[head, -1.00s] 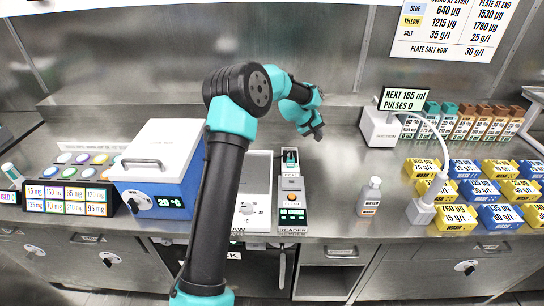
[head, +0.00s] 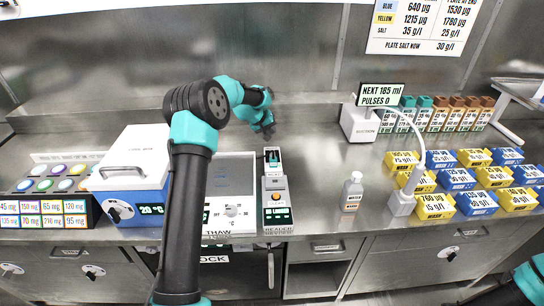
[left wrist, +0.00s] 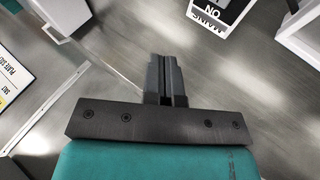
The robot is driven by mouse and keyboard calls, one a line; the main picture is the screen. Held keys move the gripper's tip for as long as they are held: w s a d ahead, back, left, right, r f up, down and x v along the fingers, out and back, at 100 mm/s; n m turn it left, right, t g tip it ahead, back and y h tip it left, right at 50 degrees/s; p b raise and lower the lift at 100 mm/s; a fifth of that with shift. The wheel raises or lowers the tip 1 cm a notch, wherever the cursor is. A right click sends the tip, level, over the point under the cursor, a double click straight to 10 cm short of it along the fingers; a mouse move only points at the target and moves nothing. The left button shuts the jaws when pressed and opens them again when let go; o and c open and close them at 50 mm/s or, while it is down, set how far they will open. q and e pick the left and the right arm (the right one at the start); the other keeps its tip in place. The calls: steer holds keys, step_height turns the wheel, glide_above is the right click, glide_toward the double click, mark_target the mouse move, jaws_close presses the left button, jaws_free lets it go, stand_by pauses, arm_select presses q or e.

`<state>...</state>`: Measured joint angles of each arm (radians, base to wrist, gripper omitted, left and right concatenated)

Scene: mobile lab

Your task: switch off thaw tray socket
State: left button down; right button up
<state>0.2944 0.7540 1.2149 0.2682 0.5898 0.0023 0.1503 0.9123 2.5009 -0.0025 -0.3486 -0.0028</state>
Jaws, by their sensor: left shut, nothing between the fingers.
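The thaw tray (head: 232,175) is a pale plate with a white front. A knob (head: 232,210) on that front has OFF beside it. My left gripper (head: 268,134) is shut and empty, above the bench behind the reader, to the right of the thaw tray. In the left wrist view its closed fingers (left wrist: 166,72) point toward a black-and-white MAINS ON sign (left wrist: 218,12), cut by the top edge. I cannot make out a socket or its switch in the head view. My right gripper is not in view; part of my right arm shows at the lower right.
A reader (head: 276,200) stands right of the tray, a blue-and-white box (head: 130,180) left of it. A bottle (head: 352,192), a dispenser (head: 360,122) with a curved hose, and blue and yellow blocks (head: 475,180) stand further right. Bench between reader and bottle is clear.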

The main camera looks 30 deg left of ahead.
mark_target(271, 154)
arm_select(q)
steer(key=shift+s+d+f, duration=0.15)
steer(key=shift+s+f, duration=0.05)
steer(key=shift+f, duration=1.15)
steer(key=shift+s+d+f, duration=0.15)
steer(key=shift+s+f, duration=0.1)
steer(key=shift+f, duration=1.15)
steer(key=shift+s+d+f, duration=0.15)
steer(key=shift+s+f, duration=0.05)
steer(key=shift+f, duration=1.15)
steer(key=shift+f, duration=0.15)
steer(key=shift+f, duration=0.25)
steer(key=shift+s+f, duration=0.1)
steer(key=shift+f, duration=0.15)
steer(key=shift+r, duration=0.1)
steer(key=shift+r, duration=0.55)
steer(key=shift+w+a+r, duration=0.1)
steer(key=shift+w+r, duration=0.05)
steer(key=shift+r, duration=0.7)
steer(key=shift+w+a+r, duration=0.1)
steer(key=shift+w+r, duration=0.1)
steer(key=shift+r, duration=0.6)
steer(key=shift+w+a+r, duration=0.1)
steer(key=shift+w+r, duration=0.05)
steer(key=shift+r, duration=0.7)
